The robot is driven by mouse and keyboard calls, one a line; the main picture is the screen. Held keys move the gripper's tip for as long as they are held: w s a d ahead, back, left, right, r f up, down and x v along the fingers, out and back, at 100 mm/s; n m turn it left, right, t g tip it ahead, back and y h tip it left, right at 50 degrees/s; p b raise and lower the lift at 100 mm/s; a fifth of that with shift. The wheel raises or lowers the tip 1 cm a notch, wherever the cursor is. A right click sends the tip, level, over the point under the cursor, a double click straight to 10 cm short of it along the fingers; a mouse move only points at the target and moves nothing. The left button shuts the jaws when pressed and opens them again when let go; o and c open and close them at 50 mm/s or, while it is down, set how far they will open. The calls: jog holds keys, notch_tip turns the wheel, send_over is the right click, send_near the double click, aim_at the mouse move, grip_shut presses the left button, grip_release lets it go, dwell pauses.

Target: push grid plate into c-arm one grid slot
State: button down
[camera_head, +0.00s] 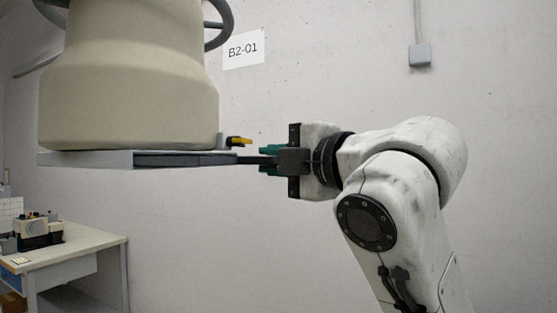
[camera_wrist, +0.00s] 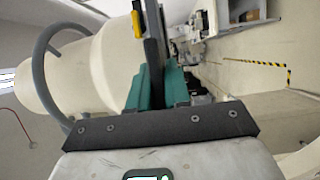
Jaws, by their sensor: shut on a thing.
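The cream c-arm housing (camera_head: 130,80) hangs at the upper left in the head view, with a flat pale slot frame (camera_head: 85,159) under it. The dark grid plate (camera_head: 185,160) lies level in the frame's right side, with a narrow dark end sticking out to the right. My gripper (camera_head: 268,160), with teal fingers, is shut on that end. In the wrist view my gripper (camera_wrist: 157,85) holds the dark plate (camera_wrist: 153,45) edge-on between its fingers, beside the cream housing (camera_wrist: 75,75). How deep the plate sits inside is hidden.
A yellow lever (camera_head: 238,141) juts from the housing just above the plate's outer end. A dark curved handle (camera_head: 220,25) is on the housing's upper right. A desk (camera_head: 75,248) with equipment stands at lower left. The wall behind carries a B2-01 sign (camera_head: 243,49).

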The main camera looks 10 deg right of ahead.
aim_at(254, 161)
jog(key=shift+w+a+r+p, duration=0.1)
jog(key=shift+w+a+p, duration=0.25)
jog(key=shift+w+a, duration=0.95)
jog(key=shift+w+a+p, duration=0.4)
jog(key=shift+w+a, duration=0.45)
jog(key=shift+a, duration=0.85)
jog(key=shift+w+a+r+p, duration=0.1)
jog(key=shift+w+a+p, duration=0.25)
jog(key=shift+w+a, duration=0.95)
dwell(0.7)
jog(key=c, duration=1)
grip_release()
jog(key=shift+s+a+f, duration=0.15)
jog(key=shift+s+a, duration=0.05)
jog(key=shift+f, duration=0.1)
jog(key=shift+s+d, duration=0.1)
jog(key=shift+s, duration=0.1)
jog(key=b+v, duration=0.3)
jog(key=v, duration=0.7)
jog(key=shift+s+d+b, duration=0.1)
jog(key=shift+s+b, duration=0.1)
jog(key=shift+b, duration=0.1)
